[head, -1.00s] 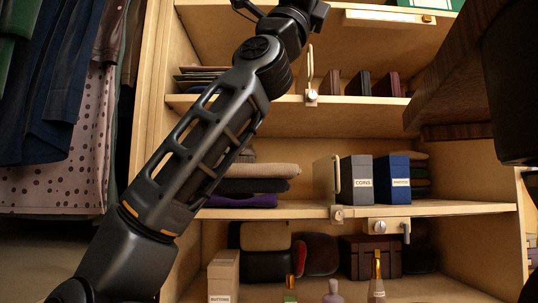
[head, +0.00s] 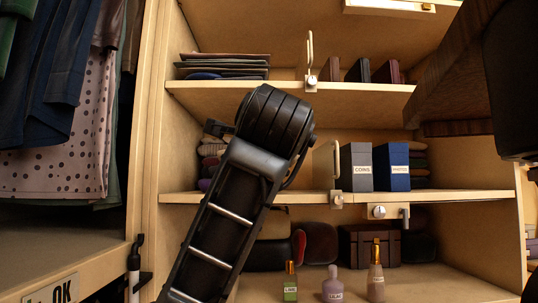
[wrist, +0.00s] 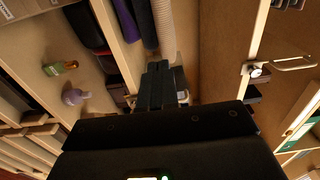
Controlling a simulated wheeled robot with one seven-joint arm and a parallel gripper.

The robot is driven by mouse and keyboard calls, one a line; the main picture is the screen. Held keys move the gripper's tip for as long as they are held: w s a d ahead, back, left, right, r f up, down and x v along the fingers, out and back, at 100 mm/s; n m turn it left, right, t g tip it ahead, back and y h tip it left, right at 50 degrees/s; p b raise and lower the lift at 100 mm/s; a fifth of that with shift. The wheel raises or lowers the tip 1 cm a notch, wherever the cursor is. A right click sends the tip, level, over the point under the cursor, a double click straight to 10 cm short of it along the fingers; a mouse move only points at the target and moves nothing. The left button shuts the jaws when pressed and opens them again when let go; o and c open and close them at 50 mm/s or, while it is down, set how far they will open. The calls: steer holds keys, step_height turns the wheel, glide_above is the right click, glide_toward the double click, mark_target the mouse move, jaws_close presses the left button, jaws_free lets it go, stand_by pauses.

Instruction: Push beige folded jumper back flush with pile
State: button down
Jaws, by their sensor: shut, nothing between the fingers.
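The beige folded jumper (wrist: 164,25) shows in the wrist view as the ribbed pale layer at the top of the picture, on a dark grey folded garment (wrist: 143,22) and a purple one (wrist: 126,20). My gripper (wrist: 158,66) is shut and empty, its dark fingers pointing toward the front of this pile. I cannot tell whether they touch the jumper.
A grey COINS box (head: 356,167) and a blue box (head: 391,167) stand right of my arm on the middle shelf (head: 440,197). A latch (head: 337,199) projects at its edge. Bottles (head: 376,270) stand below. A dark wooden piece (head: 455,85) juts in at upper right.

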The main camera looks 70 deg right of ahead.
steer(key=p+x, duration=0.7)
steer(key=x, duration=0.7)
steer(key=x, duration=0.3)
steer(key=shift+w+d, duration=0.1)
stand_by(0.5)
